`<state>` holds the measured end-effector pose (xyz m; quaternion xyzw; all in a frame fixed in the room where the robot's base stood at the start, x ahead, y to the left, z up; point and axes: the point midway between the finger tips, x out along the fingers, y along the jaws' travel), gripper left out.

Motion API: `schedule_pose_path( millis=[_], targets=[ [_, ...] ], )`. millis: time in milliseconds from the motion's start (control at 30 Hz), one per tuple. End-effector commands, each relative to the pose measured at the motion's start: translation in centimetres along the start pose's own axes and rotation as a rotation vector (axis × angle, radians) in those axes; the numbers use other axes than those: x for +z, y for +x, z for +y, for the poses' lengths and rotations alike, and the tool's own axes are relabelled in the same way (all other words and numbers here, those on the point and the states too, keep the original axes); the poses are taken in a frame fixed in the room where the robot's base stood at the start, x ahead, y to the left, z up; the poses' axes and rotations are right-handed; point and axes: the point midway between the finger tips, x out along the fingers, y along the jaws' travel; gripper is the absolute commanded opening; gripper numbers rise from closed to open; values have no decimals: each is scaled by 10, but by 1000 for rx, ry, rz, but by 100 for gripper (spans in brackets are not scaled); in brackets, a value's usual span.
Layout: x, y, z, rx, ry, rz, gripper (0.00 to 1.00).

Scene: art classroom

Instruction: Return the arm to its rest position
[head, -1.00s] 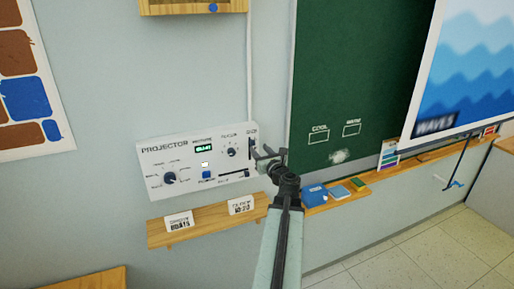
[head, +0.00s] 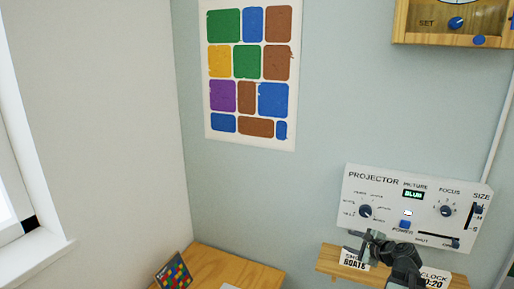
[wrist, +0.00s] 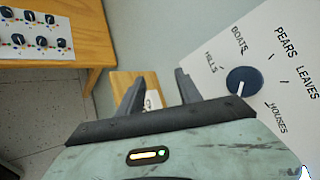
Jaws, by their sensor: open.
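My gripper (head: 362,244) is open and empty in the head view, in front of the lower part of the white projector panel (head: 384,212) and the small shelf. Its dark wrist partly covers the shelf and the cards. In the wrist view my gripper (wrist: 156,88) shows two spread fingers with nothing between them. To their right is the projector panel (wrist: 285,75) with a dark blue dial (wrist: 244,80), its white mark pointing down-left. I cannot tell whether the fingers touch anything. Most of my arm is outside the head view.
A wooden shelf (head: 326,264) below the panel holds a BOATS card (head: 353,259) and a clock card (head: 434,278). A wooden table (head: 215,268) stands in the left corner. A wooden-framed clock box (head: 420,25) hangs at the upper right. A colored-block poster (head: 250,70) is on the wall.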

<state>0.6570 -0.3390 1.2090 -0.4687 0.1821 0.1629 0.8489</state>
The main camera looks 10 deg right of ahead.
Motion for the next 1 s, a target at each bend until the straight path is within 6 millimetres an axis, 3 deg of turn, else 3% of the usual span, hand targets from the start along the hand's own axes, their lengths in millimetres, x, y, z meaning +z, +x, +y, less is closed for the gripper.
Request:
schedule_pose_path(
  millis=[33,100,233,300,400,500,633,1000],
  targets=[
    [23,27,39,95,-132,-28,42],
    [52,52,88,233,-336,-65,42],
    [102,84,188,501,-758,-169,42],
    [124,91,246,658,-1012,-247,42],
    [146,89,316,873,-1360,-365,42],
    [157,80,356,1033,-1610,-460,42],
    [164,71,376,1146,-1778,-526,42],
    [165,68,377,1170,-1809,-538,42]
  ],
)
